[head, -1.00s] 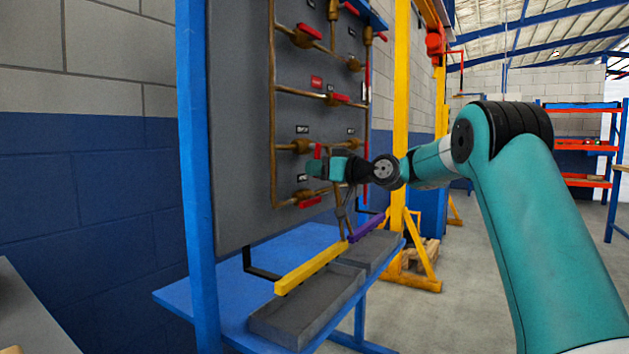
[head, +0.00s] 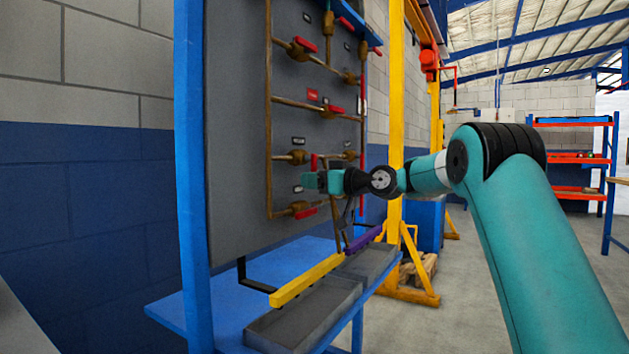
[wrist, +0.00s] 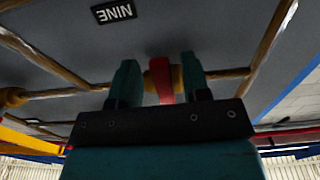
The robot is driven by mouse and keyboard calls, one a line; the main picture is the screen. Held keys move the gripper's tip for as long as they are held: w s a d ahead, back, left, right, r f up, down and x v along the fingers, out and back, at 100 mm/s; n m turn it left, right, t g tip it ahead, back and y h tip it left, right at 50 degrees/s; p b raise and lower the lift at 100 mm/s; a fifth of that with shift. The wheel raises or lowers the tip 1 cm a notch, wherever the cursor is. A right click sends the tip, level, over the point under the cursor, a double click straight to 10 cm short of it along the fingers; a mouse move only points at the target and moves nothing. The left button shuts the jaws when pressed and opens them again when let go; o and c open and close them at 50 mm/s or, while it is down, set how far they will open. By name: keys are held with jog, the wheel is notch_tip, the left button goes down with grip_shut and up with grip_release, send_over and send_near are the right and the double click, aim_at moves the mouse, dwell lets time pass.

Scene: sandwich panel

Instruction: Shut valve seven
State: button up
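The grey valve panel (head: 235,150) carries brass pipes and several valves with red handles. My gripper (head: 312,181) is at the lower part of the panel, over a valve whose upright red handle (head: 314,162) shows just above it. In the wrist view my gripper (wrist: 160,82) is open, its two teal fingers on either side of a red handle (wrist: 162,80) on a brass valve body, with gaps on both sides. A label reading NINE (wrist: 114,11) is near it, in a picture that is upside down. I cannot make out a label for seven.
Another red-handled valve (head: 304,211) is just below my gripper. A yellow bar (head: 306,280) and a purple bar (head: 364,239) lie along grey trays (head: 300,325) on the blue bench (head: 200,308). A blue post (head: 190,190) stands at the panel's left edge.

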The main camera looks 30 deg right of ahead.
jog(key=v, duration=1.7)
jog(key=shift+s+p, duration=0.15)
jog(key=shift+p, duration=0.2)
